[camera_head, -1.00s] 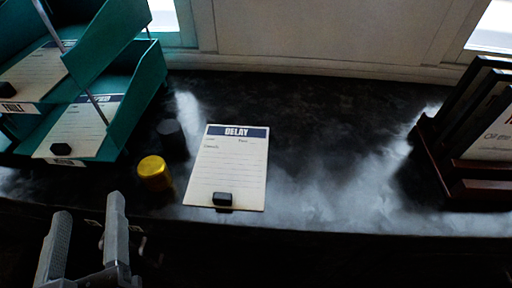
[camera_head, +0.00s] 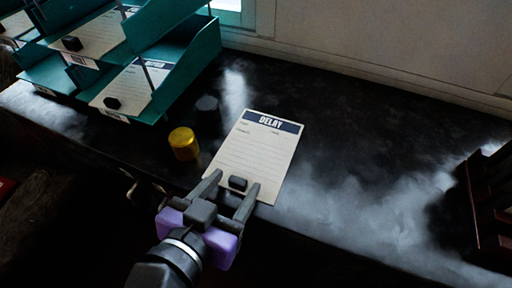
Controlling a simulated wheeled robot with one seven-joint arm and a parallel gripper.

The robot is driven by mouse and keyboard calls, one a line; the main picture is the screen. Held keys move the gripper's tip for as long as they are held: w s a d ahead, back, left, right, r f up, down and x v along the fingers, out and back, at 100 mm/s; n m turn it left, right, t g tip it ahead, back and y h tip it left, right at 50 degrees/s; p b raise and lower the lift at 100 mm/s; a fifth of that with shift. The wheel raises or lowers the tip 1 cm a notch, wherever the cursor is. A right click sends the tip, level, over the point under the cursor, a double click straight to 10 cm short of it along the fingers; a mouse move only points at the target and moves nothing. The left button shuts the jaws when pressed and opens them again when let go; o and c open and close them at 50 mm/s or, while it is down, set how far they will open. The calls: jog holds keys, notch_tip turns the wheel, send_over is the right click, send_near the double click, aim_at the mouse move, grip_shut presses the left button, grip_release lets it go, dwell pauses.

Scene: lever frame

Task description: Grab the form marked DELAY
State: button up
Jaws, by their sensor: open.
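The form marked DELAY (camera_head: 258,155) lies flat on the dark counter, a cream sheet with a dark blue header. A small black block (camera_head: 238,183) sits on its near edge. My gripper (camera_head: 232,188) is open, its two grey fingers pointing at the form's near edge, one on each side of the black block in the picture. I cannot tell whether the fingers touch the block or the sheet.
A teal tiered tray (camera_head: 185,70) with other forms stands at the left. A yellow cylinder (camera_head: 184,144) and a dark cylinder (camera_head: 207,104) stand left of the form. A dark wooden rack (camera_head: 488,205) is at the right edge. The counter (camera_head: 365,180) between is clear.

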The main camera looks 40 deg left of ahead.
jog(key=shift+x, duration=0.9)
grip_shut()
